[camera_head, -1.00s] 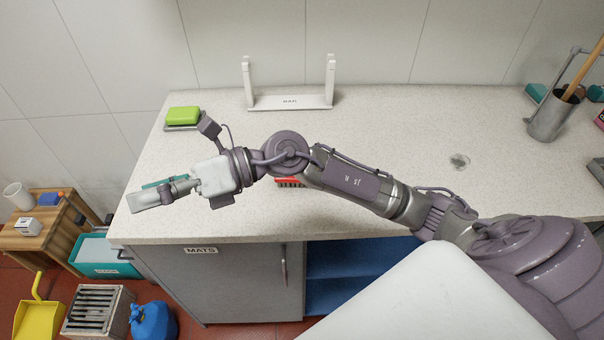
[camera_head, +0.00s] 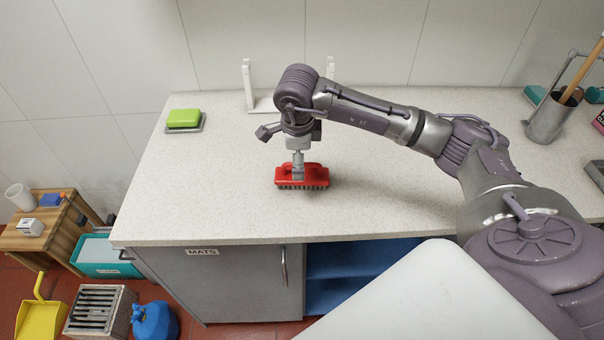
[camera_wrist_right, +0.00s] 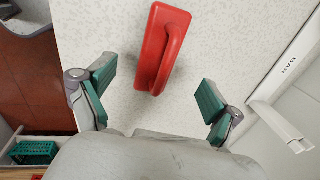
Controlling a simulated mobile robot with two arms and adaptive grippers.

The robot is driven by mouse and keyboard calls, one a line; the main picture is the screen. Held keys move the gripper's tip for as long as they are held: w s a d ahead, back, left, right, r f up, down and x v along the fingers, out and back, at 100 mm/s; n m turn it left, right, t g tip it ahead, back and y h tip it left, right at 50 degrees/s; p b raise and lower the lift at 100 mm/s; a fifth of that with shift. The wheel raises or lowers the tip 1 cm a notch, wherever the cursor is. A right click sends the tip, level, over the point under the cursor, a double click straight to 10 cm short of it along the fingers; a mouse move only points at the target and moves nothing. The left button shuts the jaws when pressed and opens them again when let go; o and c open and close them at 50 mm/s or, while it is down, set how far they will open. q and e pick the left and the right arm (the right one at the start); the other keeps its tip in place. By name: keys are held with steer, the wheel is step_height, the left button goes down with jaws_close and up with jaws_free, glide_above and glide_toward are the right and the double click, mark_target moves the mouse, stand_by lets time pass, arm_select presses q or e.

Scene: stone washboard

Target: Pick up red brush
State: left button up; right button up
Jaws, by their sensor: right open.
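The red brush (camera_head: 314,178) lies bristles down on the pale speckled counter (camera_head: 220,210) near its front edge, with its handle on top. My right gripper (camera_head: 298,176) points down over the brush and covers part of it in the head view. In the right wrist view the brush (camera_wrist_right: 160,50) shows beyond the fingertips, between the lines of the two fingers. The right gripper's green-padded fingers (camera_wrist_right: 158,88) are spread wide and hold nothing. I cannot tell the exact gap between fingertips and handle. My left gripper is not in view.
A green block (camera_head: 184,117) sits on a grey tray at the back left. A white rack labelled BAR (camera_head: 262,105) stands at the wall, partly behind my arm. A metal cup (camera_head: 549,120) with a wooden handle stands right. The counter around the brush is clear.

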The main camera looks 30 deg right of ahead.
steer(key=shift+w+f, duration=0.15)
steer(key=shift+f, duration=0.8)
steer(key=shift+d+f+p, duration=0.15)
steer(key=shift+f+p, duration=0.4)
steer(key=shift+p, duration=0.05)
steer(key=f, duration=0.1)
steer(key=f+p, duration=0.1)
steer(key=f, duration=0.1)
steer(key=shift+w+d+f+p, duration=0.3)
steer(key=shift+w, duration=0.05)
steer(key=shift+w+f, duration=0.1)
steer(key=shift+f, duration=0.25)
steer(key=c, duration=1.3)
steer(key=shift+r, duration=0.15)
